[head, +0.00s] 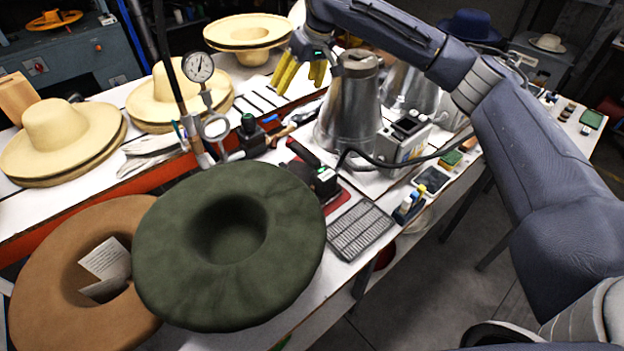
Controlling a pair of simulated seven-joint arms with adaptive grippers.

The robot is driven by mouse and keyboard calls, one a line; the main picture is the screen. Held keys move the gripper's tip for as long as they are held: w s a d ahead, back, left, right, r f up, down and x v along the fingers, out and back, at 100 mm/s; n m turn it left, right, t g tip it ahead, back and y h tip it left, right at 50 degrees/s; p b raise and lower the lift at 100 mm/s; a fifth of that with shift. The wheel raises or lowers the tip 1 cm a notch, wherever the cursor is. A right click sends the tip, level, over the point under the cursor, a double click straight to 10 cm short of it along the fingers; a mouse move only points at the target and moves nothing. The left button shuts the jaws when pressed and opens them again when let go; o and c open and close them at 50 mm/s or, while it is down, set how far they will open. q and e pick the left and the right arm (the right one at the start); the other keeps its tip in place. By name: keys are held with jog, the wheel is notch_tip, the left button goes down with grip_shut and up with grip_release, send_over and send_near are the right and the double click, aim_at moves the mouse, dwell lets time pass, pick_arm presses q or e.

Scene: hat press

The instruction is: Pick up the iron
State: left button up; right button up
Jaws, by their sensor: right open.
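The iron (322,178) appears to be the dark tool with a black handle and a light part near its front end. It sits on a red pad (335,202) in the middle of the bench, partly hidden by the green hat's brim. A black cord runs from it to the right. My right gripper (301,76) has yellow fingers, is open and looks empty. It is above the back of the bench, well behind the iron and apart from it, beside a metal vessel. My left gripper is not in view.
A green felt hat (170,262) and a brown hat (50,285) fill the front left. Metal vessels (345,110), a control box (403,140) and a grey grille (360,230) are around the iron. A pressure gauge (198,67) stands behind. Straw hats (60,125) line the back left.

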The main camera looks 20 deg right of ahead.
aim_at(312, 158)
jog(key=s+f+g+h, duration=0.1)
jog(key=s+f, duration=0.1)
jog(key=f, duration=0.4)
jog(key=s+d+f+g+h, duration=0.1)
jog(key=s+f, duration=0.2)
jog(key=f, duration=0.3)
jog(key=s+f+n+g, duration=0.1)
jog(key=s+f, duration=0.1)
jog(key=f, duration=0.4)
jog(key=shift+s+d+g+h, duration=0.3)
jog(key=shift+s+d+h, duration=0.05)
jog(key=shift+h, duration=0.05)
jog(key=shift+s+d+f, duration=0.1)
jog(key=shift+f, duration=3.35)
grip_shut()
jog(key=shift+r, duration=0.2)
